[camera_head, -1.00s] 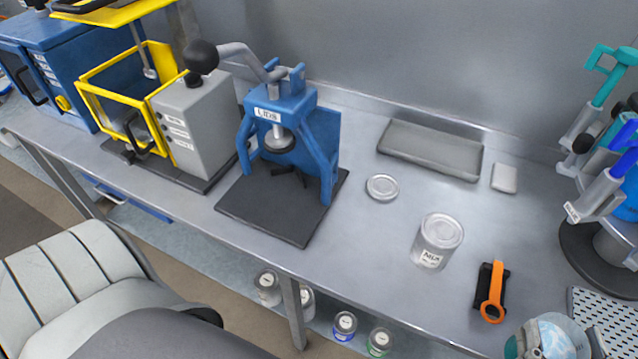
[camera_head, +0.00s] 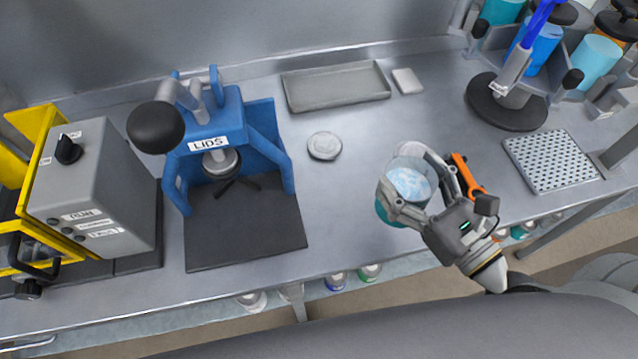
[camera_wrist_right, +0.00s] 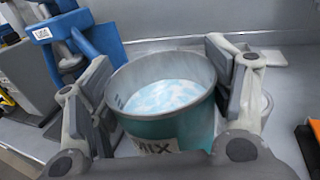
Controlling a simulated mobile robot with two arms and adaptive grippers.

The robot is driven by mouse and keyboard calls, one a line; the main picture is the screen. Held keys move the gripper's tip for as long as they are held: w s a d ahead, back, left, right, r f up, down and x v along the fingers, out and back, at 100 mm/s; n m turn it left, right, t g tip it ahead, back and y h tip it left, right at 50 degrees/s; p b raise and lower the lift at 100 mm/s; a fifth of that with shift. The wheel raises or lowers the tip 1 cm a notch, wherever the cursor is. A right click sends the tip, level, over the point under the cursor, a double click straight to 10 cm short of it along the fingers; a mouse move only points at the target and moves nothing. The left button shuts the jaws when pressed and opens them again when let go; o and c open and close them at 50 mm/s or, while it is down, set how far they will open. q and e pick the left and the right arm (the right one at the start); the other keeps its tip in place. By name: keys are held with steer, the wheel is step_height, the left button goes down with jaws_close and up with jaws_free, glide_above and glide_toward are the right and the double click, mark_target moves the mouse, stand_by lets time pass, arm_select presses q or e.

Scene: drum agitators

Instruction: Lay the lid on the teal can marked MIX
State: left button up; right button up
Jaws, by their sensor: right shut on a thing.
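The teal can (camera_head: 387,212) is open at the top and holds a blue and white content. My right gripper (camera_head: 405,182) is shut around its sides at the right of the bench. In the right wrist view the can's grey rim, teal side and MIX label (camera_wrist_right: 153,146) show between the fingers. I cannot tell whether its base touches the bench. A round silver lid (camera_head: 325,146) lies flat on the bench, left of the can and apart from it. My left gripper is not in view.
A blue press marked LIDS (camera_head: 215,130) stands left of the lid on a dark base plate (camera_head: 245,235). A grey tray (camera_head: 335,100) lies at the back. An orange-handled tool (camera_head: 467,176) is close to my right gripper. Bare bench lies between lid and can.

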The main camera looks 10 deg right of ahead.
steer(key=shift+w+d+f+b, duration=0.15)
steer(key=shift+w+f+b, duration=0.25)
steer(key=shift+w, duration=0.25)
steer(key=shift+w+a, duration=0.15)
steer(key=shift+a, duration=0.25)
steer(key=w+a+f, duration=0.2)
steer(key=w+f, duration=0.1)
steer(key=f, duration=0.1)
steer(key=w+a+f+b, duration=0.1)
steer(key=w+a+f, duration=0.1)
steer(key=w+f, duration=0.1)
steer(key=w+a+f, duration=0.2)
steer(key=w+f, duration=0.2)
steer(key=f, duration=0.1)
steer(key=shift+a, duration=0.35)
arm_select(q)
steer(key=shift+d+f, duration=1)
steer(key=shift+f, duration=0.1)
